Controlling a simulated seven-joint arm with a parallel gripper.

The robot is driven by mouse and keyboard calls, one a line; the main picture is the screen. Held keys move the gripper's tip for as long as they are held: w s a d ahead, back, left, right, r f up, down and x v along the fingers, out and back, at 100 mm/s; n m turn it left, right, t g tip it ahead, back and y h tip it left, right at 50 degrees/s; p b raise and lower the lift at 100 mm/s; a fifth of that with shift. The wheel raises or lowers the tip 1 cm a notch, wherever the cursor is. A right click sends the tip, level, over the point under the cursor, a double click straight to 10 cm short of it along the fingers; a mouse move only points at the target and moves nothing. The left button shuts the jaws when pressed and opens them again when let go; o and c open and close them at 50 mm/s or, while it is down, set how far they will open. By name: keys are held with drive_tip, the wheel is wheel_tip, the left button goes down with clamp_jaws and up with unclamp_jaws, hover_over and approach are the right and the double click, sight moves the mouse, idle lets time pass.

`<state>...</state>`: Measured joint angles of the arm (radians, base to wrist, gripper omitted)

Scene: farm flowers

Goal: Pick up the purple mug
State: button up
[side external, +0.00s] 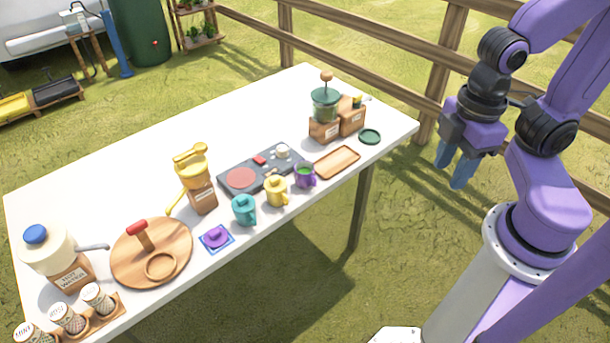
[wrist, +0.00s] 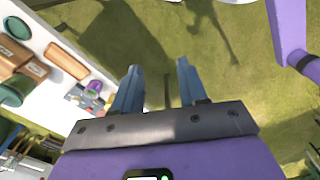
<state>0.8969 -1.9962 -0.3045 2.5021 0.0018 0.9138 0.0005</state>
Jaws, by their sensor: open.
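The purple mug (side external: 305,176) stands on the white table near its front edge, with something green inside. It is to the right of a yellow mug (side external: 276,191) and a teal mug (side external: 243,209). In the wrist view the purple mug (wrist: 94,87) is small, left of my fingers. My gripper (side external: 456,168) hangs off the table's right end, over the grass, well away from the mug. In the wrist view its two blue fingers (wrist: 160,75) are apart with nothing between them.
A wooden fence (side external: 350,45) runs behind. The table's back left is clear.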

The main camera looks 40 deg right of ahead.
drive_tip(key=o, duration=0.9)
drive_tip(key=shift+c, duration=0.2)
drive_tip(key=w+a+f+m+y, duration=0.1)
drive_tip(key=a+f+m+y, duration=0.15)
drive_tip(key=a, duration=0.45)
drive_tip(key=w+a+f+m+y, duration=0.1)
drive_tip(key=a+f+m, duration=0.1)
drive_tip(key=a+f, duration=0.3)
drive_tip(key=m+t+h, duration=0.7)
drive_tip(key=m+t, duration=0.4)
drive_tip(key=t, duration=0.2)
approach(310, 177)
drive_tip(key=shift+n, duration=0.25)
drive_tip(key=x, duration=1.2)
drive_tip(key=shift+w+f, duration=0.15)
drive_tip(key=shift+w, duration=0.15)
